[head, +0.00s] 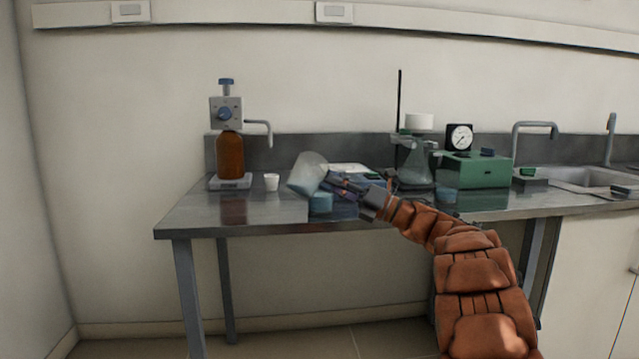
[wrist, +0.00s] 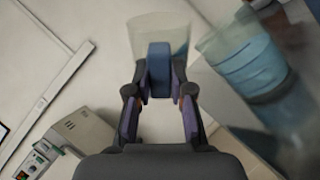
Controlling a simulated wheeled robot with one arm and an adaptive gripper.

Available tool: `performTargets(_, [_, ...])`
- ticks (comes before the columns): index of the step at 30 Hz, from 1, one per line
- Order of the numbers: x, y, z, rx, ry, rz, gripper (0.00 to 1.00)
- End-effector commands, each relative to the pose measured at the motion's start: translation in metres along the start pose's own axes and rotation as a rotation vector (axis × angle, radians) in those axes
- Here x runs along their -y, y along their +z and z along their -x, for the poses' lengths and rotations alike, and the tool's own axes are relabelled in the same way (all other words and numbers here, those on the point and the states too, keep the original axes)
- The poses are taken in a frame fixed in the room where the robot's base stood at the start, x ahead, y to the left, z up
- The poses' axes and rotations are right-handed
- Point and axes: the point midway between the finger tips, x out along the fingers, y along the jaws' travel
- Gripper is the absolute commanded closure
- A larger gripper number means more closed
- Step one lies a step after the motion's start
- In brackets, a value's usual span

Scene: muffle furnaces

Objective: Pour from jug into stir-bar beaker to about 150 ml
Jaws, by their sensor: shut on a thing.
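The clear jug (head: 307,171) is held tilted above the bench's front edge. My gripper (head: 345,185) is shut on its blue handle (wrist: 159,68), and the clear jug wall (wrist: 172,32) shows behind the handle in the wrist view. A beaker with blue liquid (head: 320,204) stands on the bench just below and right of the jug. In the wrist view a vessel with blue liquid (wrist: 250,68) is right of my gripper, apart from the handle. I cannot see a stir bar, a stream or readable volume marks.
A brown dispenser bottle (head: 230,156) on a scale and a small white cup (head: 271,182) stand left. The bench's front left is clear.

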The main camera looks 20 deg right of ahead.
Motion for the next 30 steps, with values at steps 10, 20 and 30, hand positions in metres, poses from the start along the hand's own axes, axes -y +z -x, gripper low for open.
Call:
performTargets(10, [0.0029,-0.0072,0.002,-0.082,-0.004,0.155,1.0])
performTargets(20, [0.0019,-0.0081,0.0014,-0.142,-0.01,0.27,1.0])
performTargets(30, [0.0015,-0.0078,0.0009,-0.148,-0.011,0.279,1.0])
